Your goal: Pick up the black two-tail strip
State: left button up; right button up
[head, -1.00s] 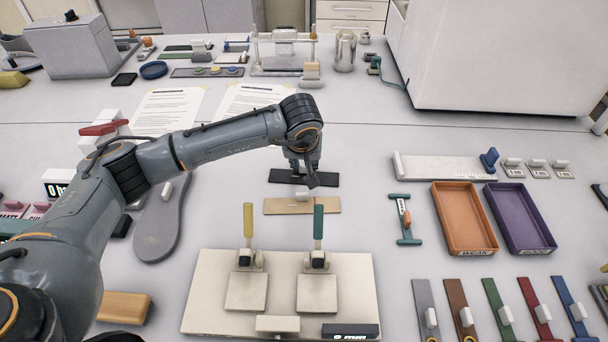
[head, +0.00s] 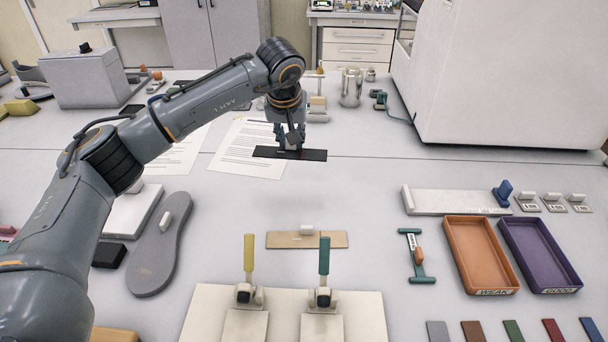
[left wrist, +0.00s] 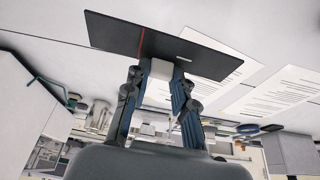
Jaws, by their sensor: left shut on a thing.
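The black strip (head: 314,155) is a flat dark rectangle held in my left gripper (head: 290,146), above the table in the head view. In the left wrist view the strip (left wrist: 205,58) spans across the fingertips, with a thin red line across it. The fingers of my left gripper (left wrist: 157,70) are shut on a pale grip block at the strip's middle. I cannot make out two tails on it. My right gripper does not show.
A tan strip (head: 280,240) with a pale block lies below on the table. A white board (head: 205,310) with two upright-handled clamps stands in front. An orange tray (head: 478,284) and a purple tray (head: 545,282) are at right. Printed sheets (head: 245,165) lie behind. The middle is mostly clear.

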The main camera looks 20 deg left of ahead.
pick_arm(q)
jog(key=w+a+r+p, duration=0.3)
jog(key=r+p, duration=0.2)
jog(key=r, duration=0.3)
jog(key=shift+w+a+r, duration=0.15)
jog(key=shift+w+a, duration=0.1)
jog(key=shift+a, duration=0.05)
dwell(0.6)
